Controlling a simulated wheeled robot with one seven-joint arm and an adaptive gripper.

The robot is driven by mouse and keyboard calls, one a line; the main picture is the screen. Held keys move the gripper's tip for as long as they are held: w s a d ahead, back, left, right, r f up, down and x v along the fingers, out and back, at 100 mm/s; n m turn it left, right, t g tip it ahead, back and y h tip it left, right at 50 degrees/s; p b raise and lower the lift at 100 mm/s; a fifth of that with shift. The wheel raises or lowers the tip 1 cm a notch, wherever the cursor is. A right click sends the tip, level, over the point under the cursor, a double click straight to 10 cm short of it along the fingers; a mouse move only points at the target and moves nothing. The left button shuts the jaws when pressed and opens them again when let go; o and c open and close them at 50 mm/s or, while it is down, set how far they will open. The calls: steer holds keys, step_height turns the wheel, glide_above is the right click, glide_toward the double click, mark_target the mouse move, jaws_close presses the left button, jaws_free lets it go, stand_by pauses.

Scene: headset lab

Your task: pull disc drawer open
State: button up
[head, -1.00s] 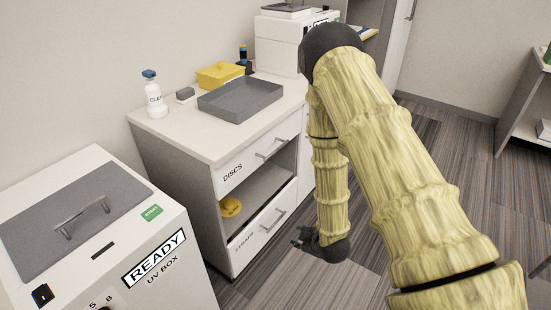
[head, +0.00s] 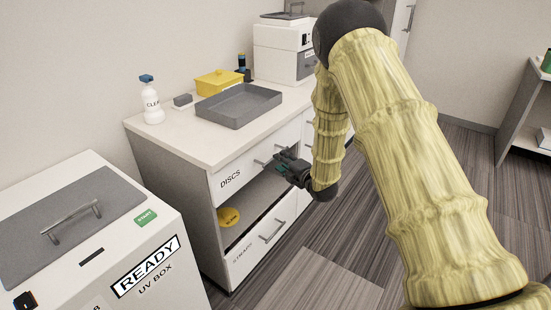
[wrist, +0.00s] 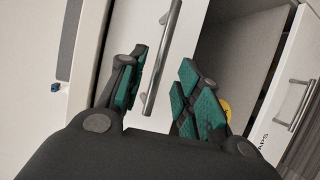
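The disc drawer (head: 240,170), a white front labelled DISCS, is shut at the top of the cabinet. Its bar handle (head: 261,162) is partly covered by my gripper (head: 284,163) in the head view. In the wrist view the metal handle (wrist: 163,58) appears between the two green-padded fingers of my gripper (wrist: 158,85). The fingers are spread, with a gap on either side of the handle, so it is not clasped.
Below the drawer are an open shelf with a yellow round item (head: 229,216) and a STRAPS drawer (head: 262,245). A grey tray (head: 238,118), yellow box (head: 219,82) and bottle (head: 152,104) stand on the counter. A UV box (head: 165,250) is at front left.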

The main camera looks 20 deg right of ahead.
steer(key=shift+x, duration=2.75)
jaws_close()
